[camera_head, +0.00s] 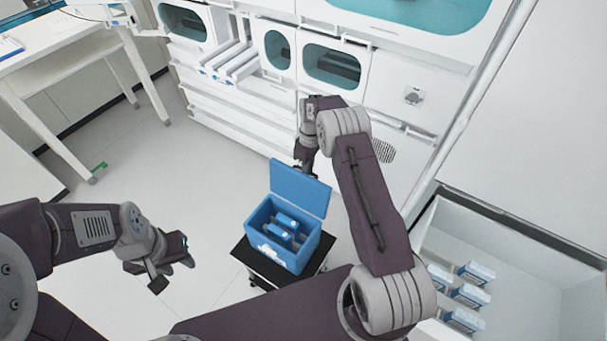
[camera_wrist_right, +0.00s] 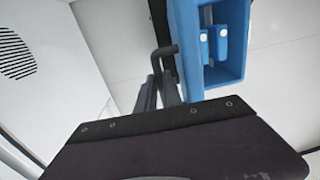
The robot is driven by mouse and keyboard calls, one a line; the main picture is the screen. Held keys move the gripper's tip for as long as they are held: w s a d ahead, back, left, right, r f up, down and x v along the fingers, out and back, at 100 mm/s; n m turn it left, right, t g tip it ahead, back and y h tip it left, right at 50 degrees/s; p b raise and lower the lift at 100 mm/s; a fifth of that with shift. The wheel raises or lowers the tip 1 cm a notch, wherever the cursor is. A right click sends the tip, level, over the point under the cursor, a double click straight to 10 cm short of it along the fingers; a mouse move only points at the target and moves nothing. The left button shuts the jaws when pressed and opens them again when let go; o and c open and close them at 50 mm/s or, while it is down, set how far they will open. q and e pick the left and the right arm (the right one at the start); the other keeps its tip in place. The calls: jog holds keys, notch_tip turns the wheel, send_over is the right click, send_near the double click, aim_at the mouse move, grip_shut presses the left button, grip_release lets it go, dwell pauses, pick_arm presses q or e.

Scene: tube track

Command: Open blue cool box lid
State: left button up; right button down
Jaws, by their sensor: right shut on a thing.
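The blue cool box (camera_head: 290,238) stands on a small black-topped cart, and its lid (camera_head: 301,188) is raised upright at the back. Blue-and-white packs (camera_head: 283,229) lie inside the box. My right gripper (camera_head: 306,166) is at the top edge of the lid, shut on it. In the right wrist view the gripper fingers (camera_wrist_right: 163,92) are beside the blue box (camera_wrist_right: 229,62), and the forearm plate hides much of the lower picture. My left gripper (camera_head: 170,276) hangs over the floor to the left of the cart, away from the box; its opening is hard to make out.
The cart's black top (camera_head: 243,252) extends beyond the box. A white machine with drawers (camera_head: 236,62) stands behind. An open white container (camera_head: 520,262) with several blue-and-white packs is at the right. A white table (camera_head: 62,55) is at the left.

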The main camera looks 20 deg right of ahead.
jog(key=w+d+f+b, duration=0.2)
jog(key=shift+d+f+b, duration=0.15)
jog(key=shift+d+b, duration=0.15)
jog(key=shift+d, duration=0.1)
jog(key=shift+s+f, duration=0.1)
dwell(0.3)
jog(key=c, duration=1.5)
grip_release()
jog(key=shift+w, duration=0.2)
jog(key=shift+w+r, duration=0.1)
jog(key=shift+r, duration=0.1)
